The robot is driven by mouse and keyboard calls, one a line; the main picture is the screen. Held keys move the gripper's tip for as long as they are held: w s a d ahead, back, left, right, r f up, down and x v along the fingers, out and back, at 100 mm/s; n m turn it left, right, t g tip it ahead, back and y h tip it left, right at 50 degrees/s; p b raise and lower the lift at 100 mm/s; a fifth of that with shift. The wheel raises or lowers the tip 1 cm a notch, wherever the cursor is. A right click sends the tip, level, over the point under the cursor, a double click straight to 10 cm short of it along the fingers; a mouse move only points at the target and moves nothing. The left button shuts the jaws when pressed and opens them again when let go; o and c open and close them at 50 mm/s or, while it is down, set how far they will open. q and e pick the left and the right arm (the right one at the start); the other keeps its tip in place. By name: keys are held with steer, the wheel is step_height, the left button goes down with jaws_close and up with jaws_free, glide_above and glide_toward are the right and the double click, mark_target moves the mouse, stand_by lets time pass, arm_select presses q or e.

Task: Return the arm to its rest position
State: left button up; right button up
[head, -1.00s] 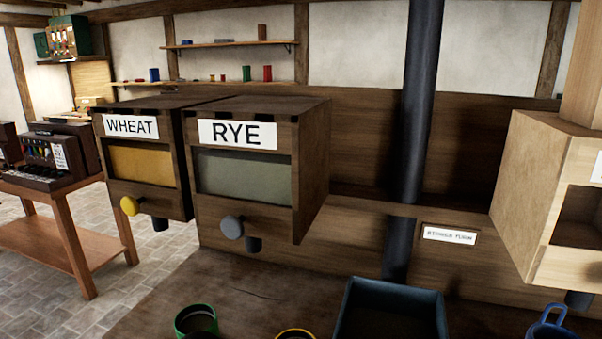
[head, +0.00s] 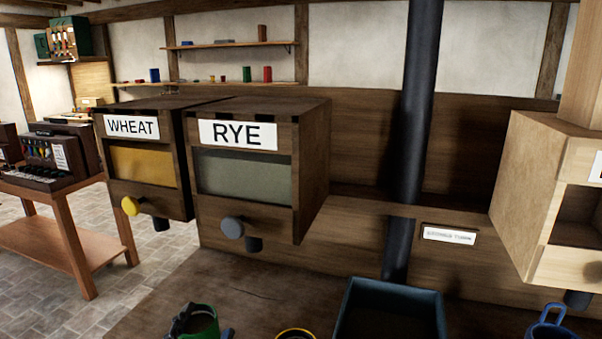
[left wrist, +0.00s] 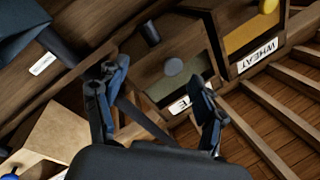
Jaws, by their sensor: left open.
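My left gripper (head: 186,318) shows at the bottom of the head view, in front of part of a green-rimmed cup (head: 208,316). In the left wrist view its two dark fingers (left wrist: 157,88) stand wide apart with nothing between them. The wrist camera sees the scene turned over, with the RYE bin (left wrist: 165,75) beyond the fingers and the WHEAT bin (left wrist: 235,35) to the right. Most of my left arm is below the head view. My right gripper shows in neither view.
The RYE bin (head: 312,150) and WHEAT bin (head: 150,195) hang over the dark bench. A yellow-rimmed cup (head: 296,333), a blue-grey tray (head: 437,315) and a blue mug (head: 541,330) stand along the front. A dark vertical pipe (head: 412,130) and a pale wooden box (head: 535,170) are at right.

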arm_select(q)
steer(key=s+a+f+n+g+y, duration=0.1)
steer(key=s+a+f+n+g, duration=0.25)
steer(key=f, duration=0.45)
steer(key=s+a+f+n+g+y, duration=0.25)
steer(key=s+f+g, duration=0.2)
steer(key=f, duration=0.35)
steer(key=s+d+f+n+g+h, duration=0.1)
steer(key=s+f+g, duration=0.35)
steer(key=s, duration=0.25)
steer(key=s+f+n+g+h, duration=0.1)
steer(key=s+f+g, duration=0.35)
steer(key=s, duration=0.35)
steer(key=s+f+x, duration=0.1)
steer(key=s+x, duration=0.2)
steer(key=x, duration=0.9)
steer(key=s+x, duration=0.2)
steer(key=x, duration=1)
steer(key=s+a+f+g, duration=0.1)
steer(key=s+a+f, duration=0.1)
steer(key=s+f, duration=1.5)
steer(key=shift+s+a+f, duration=0.2)
steer(key=shift+s+f, duration=0.2)
steer(key=shift+f, duration=0.2)
